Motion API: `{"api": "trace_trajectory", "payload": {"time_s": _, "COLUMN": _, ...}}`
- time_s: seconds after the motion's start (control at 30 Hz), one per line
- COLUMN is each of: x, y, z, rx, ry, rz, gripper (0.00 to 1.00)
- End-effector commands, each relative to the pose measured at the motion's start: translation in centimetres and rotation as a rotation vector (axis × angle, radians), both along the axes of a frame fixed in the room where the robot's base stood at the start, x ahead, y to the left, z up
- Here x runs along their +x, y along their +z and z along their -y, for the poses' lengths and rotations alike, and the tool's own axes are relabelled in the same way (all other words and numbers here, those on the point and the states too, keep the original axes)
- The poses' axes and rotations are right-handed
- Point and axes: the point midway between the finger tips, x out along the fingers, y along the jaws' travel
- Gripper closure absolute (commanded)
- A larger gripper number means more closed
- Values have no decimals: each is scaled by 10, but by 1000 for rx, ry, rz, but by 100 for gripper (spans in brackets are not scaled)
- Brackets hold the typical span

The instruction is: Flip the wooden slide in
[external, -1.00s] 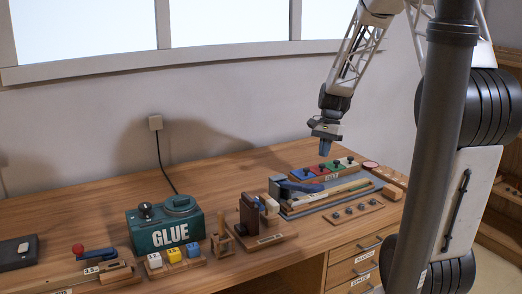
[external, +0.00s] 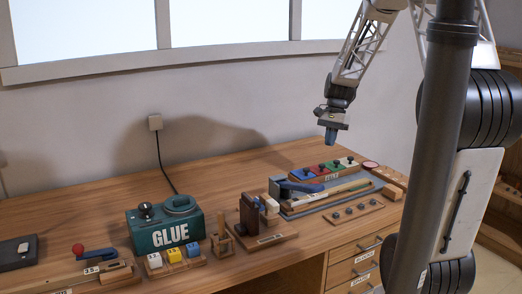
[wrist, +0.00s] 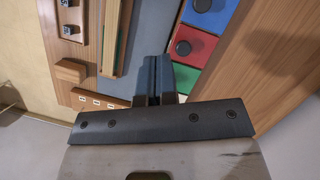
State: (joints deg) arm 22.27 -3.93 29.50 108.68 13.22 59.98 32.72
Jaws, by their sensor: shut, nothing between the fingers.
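My gripper (external: 331,138) is shut and empty, held in the air above the back right of the bench. Its closed dark fingers show in the wrist view (wrist: 154,78). Below it, a long light wooden strip (external: 345,190) lies on a grey fixture (external: 300,210) with a blue lever (external: 300,187). I cannot tell for sure whether this strip is the wooden slide. In the wrist view a wooden strip (wrist: 112,35) with a green edge runs left of the fingers, apart from them.
A rack of coloured blocks with black knobs (external: 323,168) stands behind the fixture. A small board with dark knobs (external: 350,213) lies in front. A green GLUE box (external: 165,225), a brown upright holder (external: 248,213) and numbered cubes (external: 174,254) stand left. The back left bench is clear.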

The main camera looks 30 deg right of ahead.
Motion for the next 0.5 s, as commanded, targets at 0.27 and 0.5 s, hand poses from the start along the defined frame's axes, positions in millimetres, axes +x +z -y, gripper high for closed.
{"api": "trace_trajectory", "payload": {"time_s": 0.27, "x": 1, "y": 0, "z": 4, "rx": 0, "ry": 1, "rz": 0, "gripper": 100}}
{"api": "trace_trajectory", "payload": {"time_s": 0.5, "x": 0, "y": -4, "z": 3, "rx": 1, "ry": 1, "rz": -1, "gripper": 100}}
